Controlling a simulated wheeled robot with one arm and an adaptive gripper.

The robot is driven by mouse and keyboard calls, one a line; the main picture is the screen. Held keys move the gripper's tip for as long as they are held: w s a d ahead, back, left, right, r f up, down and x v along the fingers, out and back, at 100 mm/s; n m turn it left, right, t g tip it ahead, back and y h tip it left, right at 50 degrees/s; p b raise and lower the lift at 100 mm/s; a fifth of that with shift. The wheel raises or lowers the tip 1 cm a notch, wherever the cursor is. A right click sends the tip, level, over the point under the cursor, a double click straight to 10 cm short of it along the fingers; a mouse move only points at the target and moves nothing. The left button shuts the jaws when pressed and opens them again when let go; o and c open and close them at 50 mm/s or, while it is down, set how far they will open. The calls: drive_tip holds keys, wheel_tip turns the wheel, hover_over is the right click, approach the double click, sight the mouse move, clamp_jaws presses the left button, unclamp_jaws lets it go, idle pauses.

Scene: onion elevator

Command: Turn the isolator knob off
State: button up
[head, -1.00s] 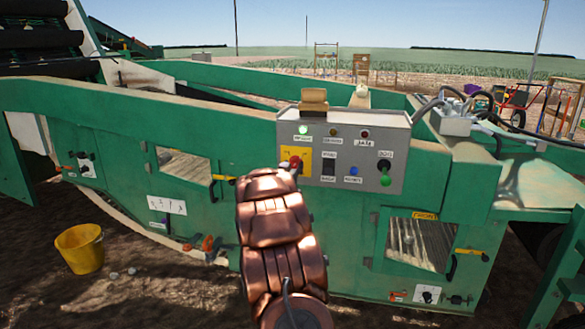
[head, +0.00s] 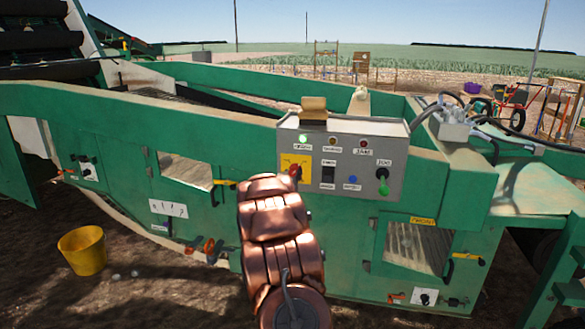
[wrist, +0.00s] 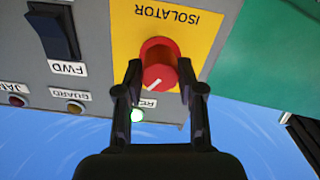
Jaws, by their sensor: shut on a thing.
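The red isolator knob (wrist: 157,60) sits on a yellow plate (wrist: 200,45) marked ISOLATOR, which appears upside down in the wrist view. A white pointer line on the knob points down and slightly left in that view. My gripper (wrist: 160,70) is shut on the knob, with one dark finger on each side. In the head view the yellow plate (head: 303,161) shows at the left of the grey control box (head: 398,150). My copper-coloured arm reaches up to the knob there and hides part of the plate's lower left.
A lit green lamp (head: 303,139) sits above the plate. A black FWD rocker switch (wrist: 54,32) is beside it. A green-and-black control (head: 382,181) is at the box's right. The green machine body (head: 240,125) surrounds the box. A yellow bucket (head: 82,250) stands on the ground at left.

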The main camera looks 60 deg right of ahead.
drive_tip(key=n+p, duration=0.1)
drive_tip(key=p, duration=0.1)
drive_tip(key=n+p, duration=0.1)
drive_tip(key=p, duration=0.1)
drive_tip(key=n+p, duration=0.2)
drive_tip(key=shift+r, duration=0.25)
drive_tip(key=n+p, duration=0.3)
drive_tip(key=shift+f+n+p, duration=0.1)
drive_tip(key=shift+n+p, duration=0.2)
drive_tip(key=shift+p, duration=0.1)
drive_tip(key=n+p, duration=0.3)
drive_tip(key=n, duration=0.1)
drive_tip(key=shift+f, duration=0.2)
drive_tip(key=shift+n+p, duration=0.7)
drive_tip(key=shift+n, duration=1.2)
drive_tip(key=o, duration=1.1)
drive_tip(key=shift+o, duration=0.2)
drive_tip(key=shift+a, duration=0.1)
drive_tip(key=v, duration=1.1)
drive_tip(key=shift+s+a, duration=0.15)
drive_tip(key=shift+a, duration=0.25)
